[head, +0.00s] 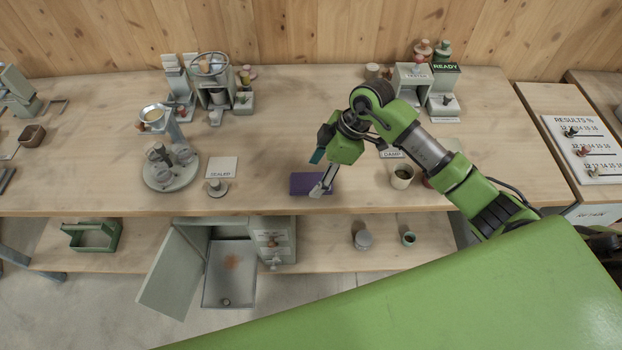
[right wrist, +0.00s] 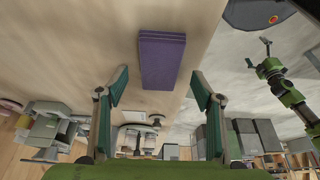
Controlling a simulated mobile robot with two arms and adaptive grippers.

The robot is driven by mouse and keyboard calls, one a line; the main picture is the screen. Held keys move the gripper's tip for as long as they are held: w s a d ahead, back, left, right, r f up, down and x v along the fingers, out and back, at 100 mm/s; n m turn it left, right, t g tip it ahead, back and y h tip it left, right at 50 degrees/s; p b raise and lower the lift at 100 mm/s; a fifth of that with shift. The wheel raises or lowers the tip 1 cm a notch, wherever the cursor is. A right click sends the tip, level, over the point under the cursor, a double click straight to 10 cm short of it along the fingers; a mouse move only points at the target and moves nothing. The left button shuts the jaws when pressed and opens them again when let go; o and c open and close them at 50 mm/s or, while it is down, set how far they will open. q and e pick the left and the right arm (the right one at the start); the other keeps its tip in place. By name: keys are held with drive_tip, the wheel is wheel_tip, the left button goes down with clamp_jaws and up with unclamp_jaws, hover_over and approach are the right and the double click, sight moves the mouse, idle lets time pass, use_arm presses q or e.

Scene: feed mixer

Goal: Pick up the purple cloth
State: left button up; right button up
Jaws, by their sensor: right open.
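The purple cloth (head: 302,183) lies folded as a flat rectangle near the front edge of the wooden table. My right gripper (head: 319,172) is over its right part, and one finger hides a little of the cloth. In the right wrist view the cloth (right wrist: 162,60) lies ahead of the open right gripper (right wrist: 160,78), centred between the fingertips, with nothing between the fingers.
A cup (head: 402,177) stands to the right under my arm. A cabinet with an open door (head: 172,272) is below the table edge. The table behind the cloth is clear.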

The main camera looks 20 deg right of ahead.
drive_tip(key=shift+x, duration=1.25)
drive_tip(key=c, duration=1.2)
drive_tip(key=shift+r, duration=0.15)
drive_tip(key=shift+r, duration=0.25)
wheel_tip(320, 180, up, 3)
drive_tip(key=shift+f+b, duration=0.25)
drive_tip(key=shift+b, duration=0.65)
drive_tip(key=s+r+b, duration=0.1)
drive_tip(key=s+r, duration=0.2)
drive_tip(key=s, duration=0.1)
drive_tip(key=s+r+b, duration=0.1)
drive_tip(key=s+r, duration=0.2)
drive_tip(key=s, duration=0.2)
drive_tip(key=s+r+b, duration=0.1)
drive_tip(key=s+r, duration=0.3)
drive_tip(key=s, duration=0.1)
drive_tip(key=shift+d, duration=0.2)
